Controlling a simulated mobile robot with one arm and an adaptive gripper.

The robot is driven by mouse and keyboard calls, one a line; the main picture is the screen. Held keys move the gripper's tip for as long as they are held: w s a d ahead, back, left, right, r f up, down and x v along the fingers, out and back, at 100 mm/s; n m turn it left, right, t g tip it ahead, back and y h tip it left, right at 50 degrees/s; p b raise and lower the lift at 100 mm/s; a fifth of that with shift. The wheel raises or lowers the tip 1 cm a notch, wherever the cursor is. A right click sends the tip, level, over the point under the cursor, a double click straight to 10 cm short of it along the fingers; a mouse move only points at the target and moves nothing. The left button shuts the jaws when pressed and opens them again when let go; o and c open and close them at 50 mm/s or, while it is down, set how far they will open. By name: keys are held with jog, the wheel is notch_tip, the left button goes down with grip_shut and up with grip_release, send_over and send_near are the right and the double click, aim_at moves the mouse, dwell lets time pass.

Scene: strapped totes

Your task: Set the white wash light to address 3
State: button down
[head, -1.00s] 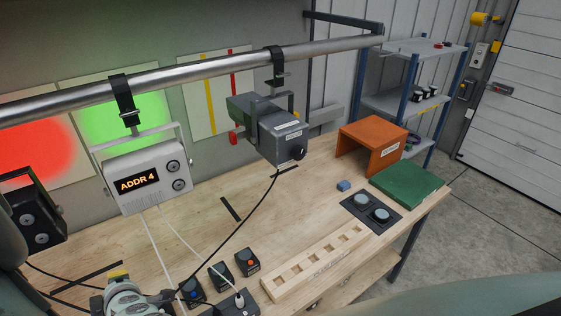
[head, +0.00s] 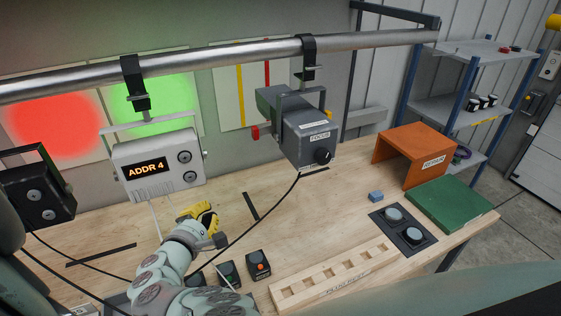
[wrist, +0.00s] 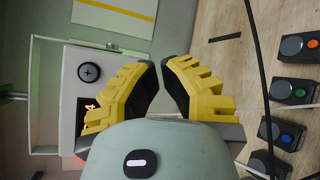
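The white wash light (head: 160,168) hangs by its bracket from the pipe. Its amber display reads ADDR 4. Two round dark buttons, an upper one (head: 184,157) and a lower one (head: 187,174), sit right of the display. My gripper (head: 207,212), with yellow fingers, is below and to the right of the light, apart from it. In the wrist view the fingers (wrist: 161,76) come together at the front with nothing visible between them. The light (wrist: 75,75) shows turned on its side at left there, with one button (wrist: 89,72) visible; fingers hide part of its display.
A grey focus lamp (head: 305,135) hangs to the right and a black lamp (head: 38,195) to the left. Small button boxes (head: 257,265), cables and a slotted wooden strip (head: 335,277) lie on the bench. The orange cover (head: 412,155) stands far right.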

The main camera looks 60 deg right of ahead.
aim_at(190, 177)
jog(key=w+d+b, duration=0.1)
jog(key=w+d, duration=0.3)
jog(key=w, duration=0.3)
jog(key=shift+w+d, duration=0.3)
dwell(0.3)
jog(key=c, duration=1.6)
grip_release()
grip_shut()
jog(key=shift+d+f, duration=0.1)
